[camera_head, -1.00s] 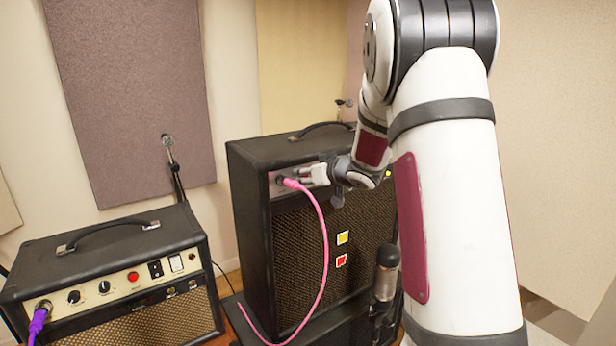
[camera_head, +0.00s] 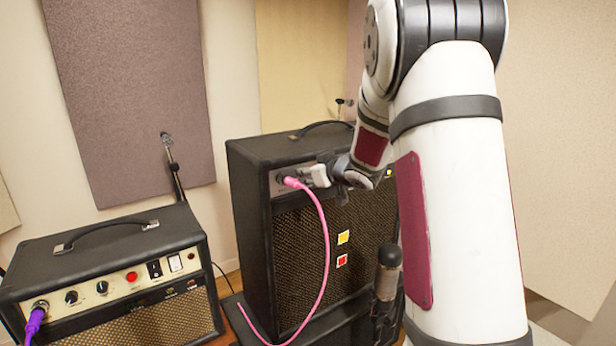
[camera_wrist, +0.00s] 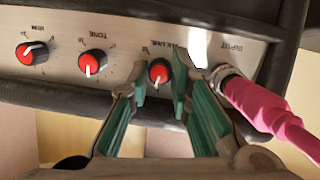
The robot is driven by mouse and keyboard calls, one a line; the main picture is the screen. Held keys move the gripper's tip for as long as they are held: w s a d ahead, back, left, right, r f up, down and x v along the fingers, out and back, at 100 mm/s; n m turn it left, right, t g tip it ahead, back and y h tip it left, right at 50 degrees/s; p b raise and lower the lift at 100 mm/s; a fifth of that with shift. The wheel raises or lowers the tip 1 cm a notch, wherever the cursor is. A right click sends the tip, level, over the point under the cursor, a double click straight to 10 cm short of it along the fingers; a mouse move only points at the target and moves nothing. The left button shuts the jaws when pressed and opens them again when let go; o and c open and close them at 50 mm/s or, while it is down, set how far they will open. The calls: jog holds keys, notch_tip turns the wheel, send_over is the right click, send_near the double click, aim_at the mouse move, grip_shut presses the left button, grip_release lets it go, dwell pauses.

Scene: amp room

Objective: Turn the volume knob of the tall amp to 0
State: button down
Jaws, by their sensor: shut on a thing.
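The tall amp (camera_head: 250,220) stands at the centre of the head view, a black cabinet with a brown grille. Its control panel shows upside down in the wrist view. The volume knob (camera_wrist: 159,71), red with a black skirt and a white pointer, sits on the silver panel. My gripper (camera_wrist: 162,88) has its teal-padded fingers on either side of this knob and is shut on it. In the head view my gripper (camera_head: 318,176) is at the top of the amp's front and hides the knob.
A pink cable plug (camera_wrist: 262,108) sits in the jack close beside my right finger. The tone knob (camera_wrist: 92,62) and another red knob (camera_wrist: 31,53) are to the left. A microphone (camera_head: 388,272) stands before the amp. A shorter amp (camera_head: 110,270) is at the left.

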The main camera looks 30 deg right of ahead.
jog(key=shift+f+n+t+b, duration=0.15)
jog(key=shift+n+t+b, duration=0.55)
jog(key=shift+n+b, duration=4.5)
jog(key=shift+f+n+t+b, duration=0.15)
jog(key=shift+n+t+b, duration=0.55)
jog(key=shift+n+b, duration=4.45)
jog(key=shift+f+n+t+b, duration=0.15)
jog(key=shift+n+t+b, duration=0.55)
jog(key=shift+n+b, duration=4.5)
jog(key=m+b, duration=0.2)
jog(key=shift+b, duration=0.3)
jog(key=c, duration=1.5)
grip_release()
jog(key=shift+o, duration=0.2)
jog(key=shift+r, duration=0.1)
